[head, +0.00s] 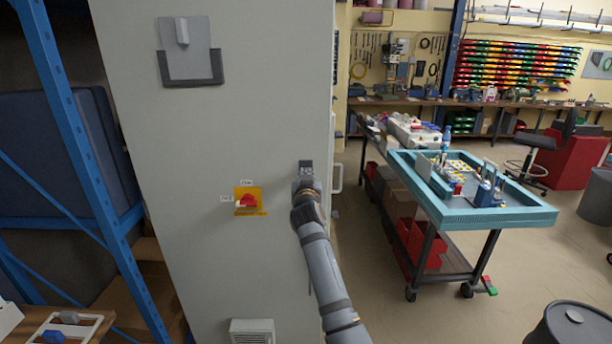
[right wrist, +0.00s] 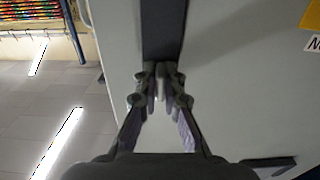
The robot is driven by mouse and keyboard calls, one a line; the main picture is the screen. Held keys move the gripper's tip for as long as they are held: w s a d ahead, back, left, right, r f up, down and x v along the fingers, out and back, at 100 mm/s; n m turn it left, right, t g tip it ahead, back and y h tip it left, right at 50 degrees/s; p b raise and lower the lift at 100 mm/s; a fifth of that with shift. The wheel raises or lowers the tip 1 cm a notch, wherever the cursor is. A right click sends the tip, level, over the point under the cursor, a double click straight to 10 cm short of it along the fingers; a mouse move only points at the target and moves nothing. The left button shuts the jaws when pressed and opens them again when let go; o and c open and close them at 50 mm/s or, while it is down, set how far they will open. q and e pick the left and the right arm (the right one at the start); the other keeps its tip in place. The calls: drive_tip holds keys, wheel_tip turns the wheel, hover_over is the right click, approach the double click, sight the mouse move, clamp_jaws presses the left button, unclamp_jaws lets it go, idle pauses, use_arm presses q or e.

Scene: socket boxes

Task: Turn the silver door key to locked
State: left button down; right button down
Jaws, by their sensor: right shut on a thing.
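The tall grey cabinet door (head: 265,120) stands upright in front of me, with a small dark lock plate (head: 306,165) near its right edge. My right gripper (head: 304,182) reaches up to the door at this plate. In the right wrist view, my right gripper (right wrist: 158,85) has its fingertips close together on the silver key (right wrist: 158,90), just below a dark strip (right wrist: 163,30). The fingers hide most of the key, so I cannot tell its angle. My left gripper is not in view.
A yellow plate with a red rotary switch (head: 248,201) is left of the gripper. A document holder (head: 190,65) is higher up, and a vent (head: 252,332) is low. A door handle (head: 337,178) is close on the right. A blue rack (head: 75,120) stands left; a turquoise-topped cart (head: 430,205) stands right.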

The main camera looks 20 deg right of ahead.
sight(306, 140)
drive_tip(key=shift+f, duration=0.1)
drive_tip(key=c, duration=1.5)
unclamp_jaws()
drive_tip(key=shift+o, duration=0.2)
wheel_tip(306, 140, up, 10)
drive_tip(key=shift+r, duration=0.1)
